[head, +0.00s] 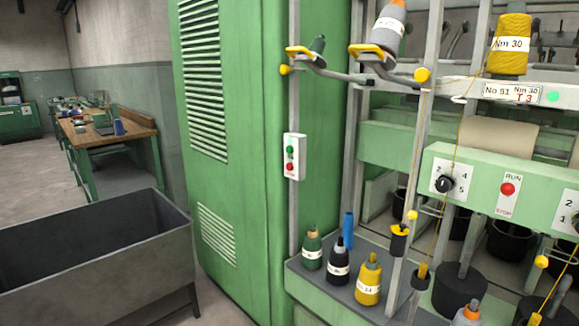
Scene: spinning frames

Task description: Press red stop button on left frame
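A white switch box (293,157) is fixed to a grey upright post beside the tall green cabinet. It has a green button (290,149) above a red button (289,167). Another red button (508,189) sits on a white plate marked RUN and STOP, on the light green beam of the spinning frame (470,185) at the right. Neither of my grippers is in view.
A green louvred cabinet (270,90) stands left of the post. A dark grey bin (100,245) is at the front left. Several yarn cones stand on a grey shelf (330,290) below the post. Bobbin holders (385,55) stick out above. A wooden workbench (110,130) is behind.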

